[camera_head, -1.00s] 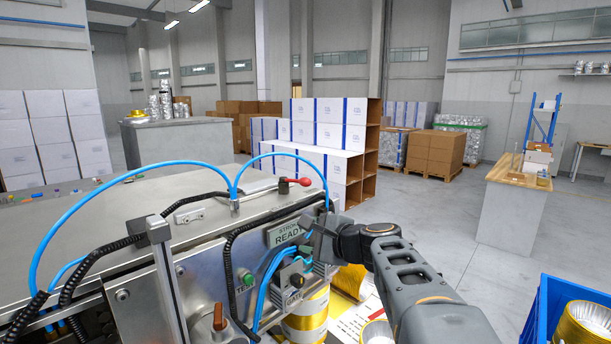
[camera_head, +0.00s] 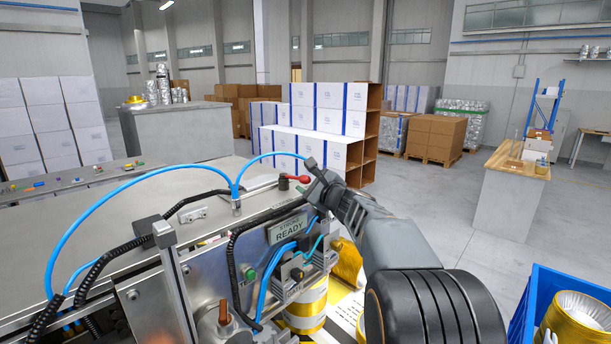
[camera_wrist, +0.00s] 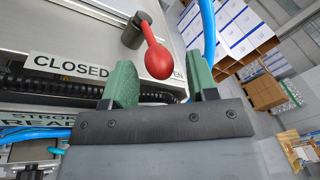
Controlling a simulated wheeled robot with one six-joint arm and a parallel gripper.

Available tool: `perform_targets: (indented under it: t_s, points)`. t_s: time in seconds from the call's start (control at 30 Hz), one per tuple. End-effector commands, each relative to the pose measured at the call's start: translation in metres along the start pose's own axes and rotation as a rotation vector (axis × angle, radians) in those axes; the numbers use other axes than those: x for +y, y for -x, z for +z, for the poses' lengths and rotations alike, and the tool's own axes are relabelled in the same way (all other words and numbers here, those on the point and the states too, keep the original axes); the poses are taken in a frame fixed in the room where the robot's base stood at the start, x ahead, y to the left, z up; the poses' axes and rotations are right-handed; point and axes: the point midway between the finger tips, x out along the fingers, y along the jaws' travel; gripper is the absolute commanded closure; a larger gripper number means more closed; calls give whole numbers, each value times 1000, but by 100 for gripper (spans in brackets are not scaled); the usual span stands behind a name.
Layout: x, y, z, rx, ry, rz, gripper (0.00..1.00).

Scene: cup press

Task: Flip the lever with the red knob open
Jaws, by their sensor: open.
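The lever's red knob (camera_head: 304,179) shows on the press's top edge, just left of my gripper (camera_head: 314,166). In the wrist view the lever has a dark pivot (camera_wrist: 134,32) and a red knob (camera_wrist: 158,61) pointing toward my gripper (camera_wrist: 162,76). My green-padded fingers are open, and the knob appears in the gap between their tips. I cannot tell whether they touch it. A plate reading CLOSED (camera_wrist: 70,66) lies left of the knob. The letters EN show right of it, and the rest of that word is hidden behind the knob and a finger.
A blue air hose (camera_wrist: 208,30) runs close by the right finger. The press (camera_head: 110,215) with cables and a READY sign (camera_head: 287,229) lies below and left. A blue crate (camera_head: 535,290) holding gold-rimmed tins stands at the lower right.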

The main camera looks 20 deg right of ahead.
Motion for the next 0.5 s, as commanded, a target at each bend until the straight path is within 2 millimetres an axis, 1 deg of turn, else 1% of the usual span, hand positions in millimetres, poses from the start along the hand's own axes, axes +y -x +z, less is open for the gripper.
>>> perform_targets:
  t_s: [0.03, 0.2, 0.5]
  points:
    - [-1, -7, 1, 0, 0, 2, 47]
    - [0, -20, 1, 0, 0, 1, 47]
    - [0, -25, 0, 0, 2, 0, 47]
